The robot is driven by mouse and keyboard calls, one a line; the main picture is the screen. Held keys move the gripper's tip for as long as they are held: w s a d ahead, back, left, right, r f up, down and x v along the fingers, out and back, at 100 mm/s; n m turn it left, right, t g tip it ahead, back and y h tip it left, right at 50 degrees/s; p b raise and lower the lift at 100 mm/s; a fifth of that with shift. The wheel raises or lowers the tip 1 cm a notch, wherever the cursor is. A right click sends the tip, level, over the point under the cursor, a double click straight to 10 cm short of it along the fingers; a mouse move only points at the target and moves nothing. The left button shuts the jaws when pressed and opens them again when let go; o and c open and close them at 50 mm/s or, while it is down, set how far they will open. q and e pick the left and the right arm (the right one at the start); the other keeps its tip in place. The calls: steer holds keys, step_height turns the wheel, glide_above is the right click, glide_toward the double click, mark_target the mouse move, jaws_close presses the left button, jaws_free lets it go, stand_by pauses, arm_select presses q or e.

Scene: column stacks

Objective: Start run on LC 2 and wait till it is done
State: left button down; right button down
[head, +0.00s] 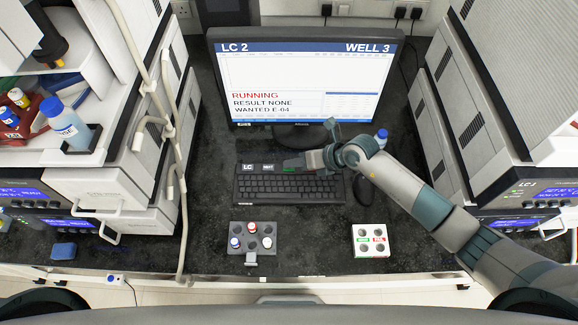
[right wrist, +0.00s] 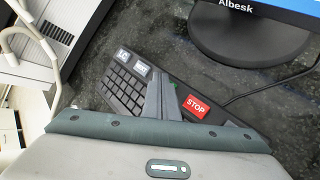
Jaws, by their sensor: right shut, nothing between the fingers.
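The monitor (head: 305,75) reads "LC 2", "WELL 3", a red "RUNNING", "RESULT NONE" and "WANTED E-04". Below it is the keyboard (head: 285,190), with larger labelled keys along its back edge. My right gripper (head: 296,163) is shut and empty, over this back row. In the right wrist view its fingertips (right wrist: 163,84) are beside a green key (right wrist: 171,90), which they partly hide. I cannot tell whether they touch it. The red STOP key (right wrist: 196,106) is to the right of the fingers. My left gripper is not in view.
A grey rack (head: 259,236) with several capped vials stands in front of the keyboard. A white block (head: 371,251) with green and red labels stands to its right. A mouse (head: 364,190) lies beside the keyboard. Instrument stacks border both sides, with tubing on the left.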

steer(key=shift+r, duration=0.15)
steer(key=shift+r+p, duration=0.7)
steer(key=shift+p, duration=0.2)
steer(key=shift+r+p, duration=2.25)
steer(key=shift+r, duration=0.25)
